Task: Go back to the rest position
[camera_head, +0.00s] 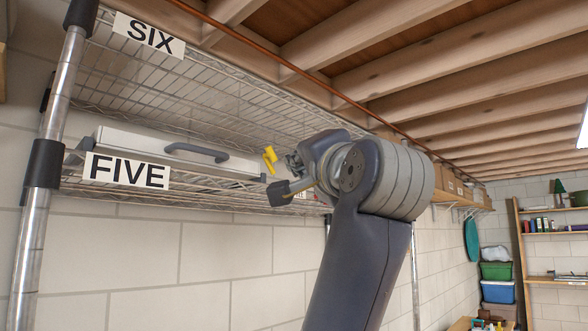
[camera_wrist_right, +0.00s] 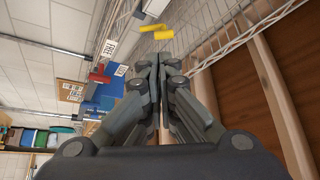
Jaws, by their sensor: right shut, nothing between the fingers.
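My right arm rises from the bottom of the head view and bends at a large grey joint. My right gripper (camera_head: 292,163) is in front of the wire shelves, at about the height of the shelf labelled FIVE, and is partly hidden by its wrist. In the right wrist view the fingers of the gripper (camera_wrist_right: 160,62) are together with nothing between them. A small yellow object (camera_head: 270,157) is just beyond the gripper and apart from its tips in the wrist view (camera_wrist_right: 157,32). I cannot tell what holds it up. My left gripper is not in view.
A pale case (camera_head: 130,142) with a dark handle lies on shelf FIVE (camera_head: 210,186), close to the gripper. Shelf SIX (camera_head: 180,75) is above it, under wooden ceiling joists (camera_head: 400,60). A metal post (camera_head: 48,200) stands at left. Bins (camera_head: 497,291) and shelving are far right.

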